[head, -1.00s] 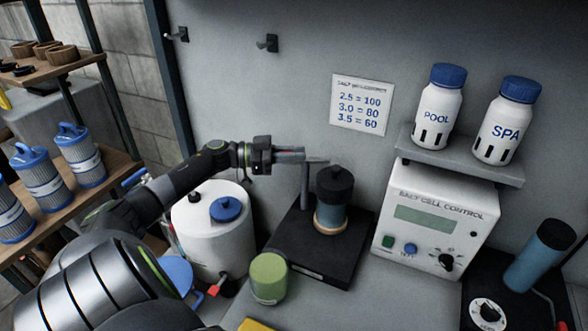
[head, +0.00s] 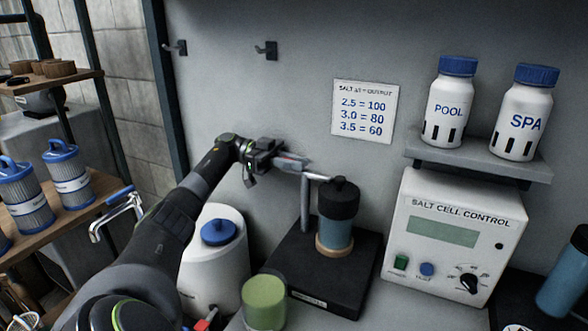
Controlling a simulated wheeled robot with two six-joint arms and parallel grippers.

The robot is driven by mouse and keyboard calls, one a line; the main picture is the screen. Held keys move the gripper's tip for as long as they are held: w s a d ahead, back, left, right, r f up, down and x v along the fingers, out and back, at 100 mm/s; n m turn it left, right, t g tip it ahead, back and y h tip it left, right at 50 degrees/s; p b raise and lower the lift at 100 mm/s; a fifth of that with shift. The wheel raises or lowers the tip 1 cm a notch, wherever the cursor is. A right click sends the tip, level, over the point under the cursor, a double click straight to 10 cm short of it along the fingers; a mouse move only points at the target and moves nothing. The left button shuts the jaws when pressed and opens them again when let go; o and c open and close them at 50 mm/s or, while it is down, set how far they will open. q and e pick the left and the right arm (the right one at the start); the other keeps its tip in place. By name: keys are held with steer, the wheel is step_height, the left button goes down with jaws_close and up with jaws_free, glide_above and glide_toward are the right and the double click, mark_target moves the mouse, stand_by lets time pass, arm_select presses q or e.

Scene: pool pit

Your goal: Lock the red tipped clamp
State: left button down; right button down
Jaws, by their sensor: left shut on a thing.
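A clamp (head: 305,203) stands on a black base (head: 345,275), with a grey upright post and a thin bar reaching right to the black cap of a blue cylinder (head: 337,232). The cylinder stands upright in a tan ring on the base. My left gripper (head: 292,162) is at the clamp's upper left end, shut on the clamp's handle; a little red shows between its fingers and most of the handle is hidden. The bar's right end is at the cap's top; I cannot tell whether it presses on it. My right gripper is out of view.
The salt cell control box (head: 450,240) is to the right, below a shelf (head: 480,158) with two bottles. Filter cartridges (head: 70,180) stand at left.

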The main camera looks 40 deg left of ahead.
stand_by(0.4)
arm_select(q)
steer(key=c, duration=1.4)
jaws_free()
steer(key=b+v, duration=0.4)
steer(key=v, duration=0.3)
steer(key=shift+a, duration=0.25)
steer(key=shift+s+f, duration=0.1)
steer(key=shift+s, duration=0.05)
